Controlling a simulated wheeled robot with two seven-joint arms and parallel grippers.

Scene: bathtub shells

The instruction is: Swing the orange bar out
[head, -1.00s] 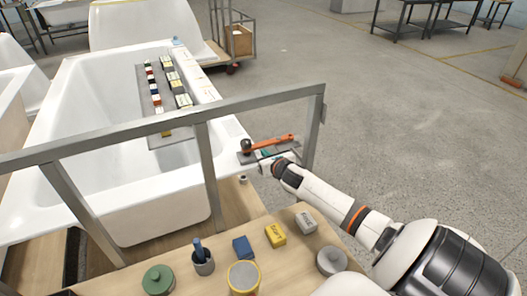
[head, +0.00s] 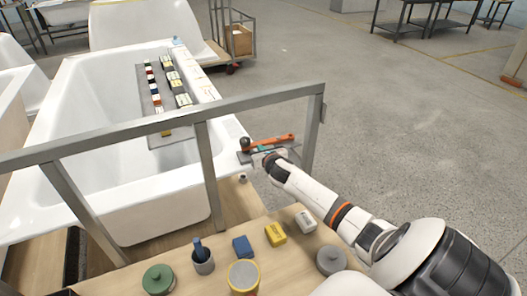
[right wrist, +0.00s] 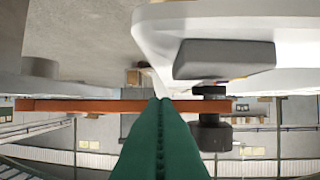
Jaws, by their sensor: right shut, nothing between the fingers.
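The orange bar (head: 272,142) lies at the tub's near right corner, above a grey plate, with a dark round knob (head: 245,144) at its left end. In the right wrist view the orange bar (right wrist: 80,105) runs crosswise, and its dark knob (right wrist: 211,135) is at the right. My right gripper (head: 264,151) is close beside the bar on its near side. Its green fingers (right wrist: 160,103) are shut and empty, and their tips overlap the bar in the wrist view. I cannot tell whether they touch it. My left gripper is not in view.
A grey metal frame (head: 205,109) crosses in front of the white bathtub (head: 62,100), with a post near the bar. The wooden bench holds a yellow block (head: 275,234), a white block (head: 305,221) and several tins. Open floor lies to the right.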

